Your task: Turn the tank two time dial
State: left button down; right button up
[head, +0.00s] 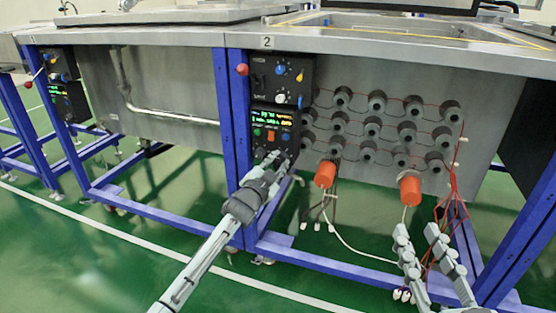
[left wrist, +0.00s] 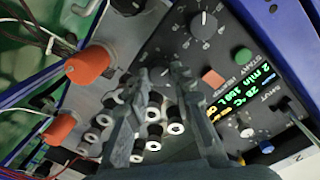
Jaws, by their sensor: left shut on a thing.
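The tank two control panel (head: 276,119) is on the blue frame under the number 2. It has a lit display, a green button and an orange-red button. My left gripper (head: 272,160) reaches its lower part and hides the dials there. In the left wrist view, my left gripper (left wrist: 160,76) is shut on a black dial, which its fingers mostly hide. Another black dial with a white mark (left wrist: 203,25) is beside it, clear of the fingers. I cannot read either dial's label. My right gripper (head: 430,245) is at the lower right, fingers apart, empty.
Two orange plugs (head: 325,174) (head: 410,190) hang right of the panel, below rows of grey round fittings (head: 377,101). Red and white cables hang near my right gripper. A red knob (head: 242,70) juts out left of the panel. The green floor in front is open.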

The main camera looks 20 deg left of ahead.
jog(key=shift+w+d+f+h, duration=0.1)
jog(key=shift+d+f+h, duration=0.05)
jog(key=shift+f+h, duration=0.2)
pick_arm(q)
jog(key=c, duration=1.3)
grip_release()
jog(key=s, duration=1.2)
jog(key=shift+a+r, duration=0.2)
jog(key=shift+a, duration=0.2)
